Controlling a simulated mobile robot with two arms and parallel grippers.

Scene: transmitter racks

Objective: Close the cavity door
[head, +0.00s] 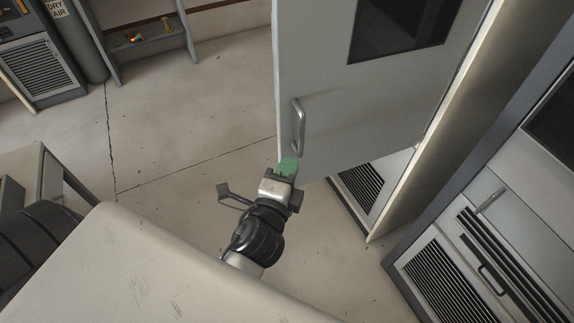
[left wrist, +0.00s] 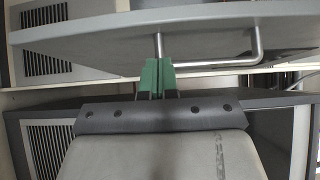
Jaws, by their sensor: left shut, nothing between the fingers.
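The cavity door (head: 345,115) is a grey panel with a dark window and a metal bar handle (head: 298,127). It stands open, swung out from its rack at the upper right in the head view. My left gripper (head: 288,166) has green fingertips, shut and empty, near the door's lower edge just below the handle. In the left wrist view the shut fingertips (left wrist: 158,76) lie in front of the door (left wrist: 100,42), beside the handle (left wrist: 225,63). I cannot tell whether they touch the door. My right gripper is in neither view.
Another rack (head: 455,245) with louvres and a handle stands at the right. A pale panel edge (head: 425,160) is behind the door. A grey cylinder (head: 75,40) and a shelf (head: 150,45) stand at the upper left. The floor (head: 190,120) left of the door is clear.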

